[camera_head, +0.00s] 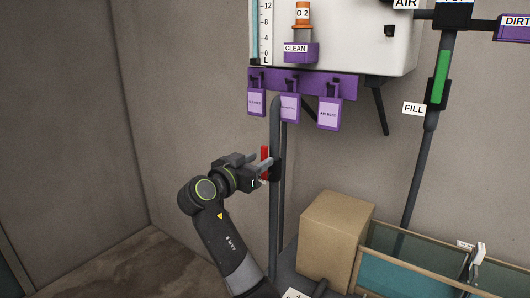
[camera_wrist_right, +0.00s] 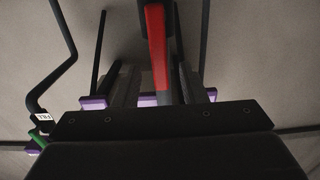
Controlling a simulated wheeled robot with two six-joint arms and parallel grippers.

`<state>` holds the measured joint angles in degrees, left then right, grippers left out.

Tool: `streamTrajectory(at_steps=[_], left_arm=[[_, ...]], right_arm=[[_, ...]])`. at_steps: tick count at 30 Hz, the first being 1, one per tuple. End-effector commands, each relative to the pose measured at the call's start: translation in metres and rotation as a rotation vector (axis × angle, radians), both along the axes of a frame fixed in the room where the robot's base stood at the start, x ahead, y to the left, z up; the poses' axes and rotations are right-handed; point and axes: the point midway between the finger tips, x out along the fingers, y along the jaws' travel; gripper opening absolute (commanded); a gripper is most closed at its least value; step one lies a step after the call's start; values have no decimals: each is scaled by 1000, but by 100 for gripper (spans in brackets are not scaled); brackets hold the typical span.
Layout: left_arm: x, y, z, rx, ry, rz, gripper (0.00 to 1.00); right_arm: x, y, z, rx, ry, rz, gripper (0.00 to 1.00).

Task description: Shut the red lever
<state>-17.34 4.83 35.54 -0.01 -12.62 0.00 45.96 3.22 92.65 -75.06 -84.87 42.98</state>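The red lever (camera_head: 265,152) stands upright on a dark fitting of the grey vertical pipe (camera_head: 275,215) in the head view. My right gripper (camera_head: 262,165) reaches it from the left, with its fingertips right beside the lever. In the right wrist view the red lever (camera_wrist_right: 157,48) runs down from the top centre, between my two grey fingers (camera_wrist_right: 158,85), which stand apart. I cannot tell whether either finger touches it. My left gripper is not in view.
Purple tags (camera_head: 290,107) hang from a purple rack (camera_head: 310,83) above the lever, under a white panel (camera_head: 390,45). A cardboard box (camera_head: 330,235) and a glass-sided tank (camera_head: 395,277) stand at lower right. The wall and floor at left are clear.

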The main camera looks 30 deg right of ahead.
Motion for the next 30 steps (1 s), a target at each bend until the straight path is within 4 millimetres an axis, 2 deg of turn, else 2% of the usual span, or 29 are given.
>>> streamTrajectory(at_steps=[3,7,18,25,30], left_arm=[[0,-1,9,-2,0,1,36],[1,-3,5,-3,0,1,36],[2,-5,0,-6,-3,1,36],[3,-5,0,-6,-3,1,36],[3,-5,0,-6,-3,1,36]], right_arm=[[6,-17,3,-3,2,-2,38],[6,-14,0,0,0,1,38],[12,-30,-1,0,0,0,38],[13,-30,0,0,-1,1,38],[13,-30,0,0,-1,1,16]])
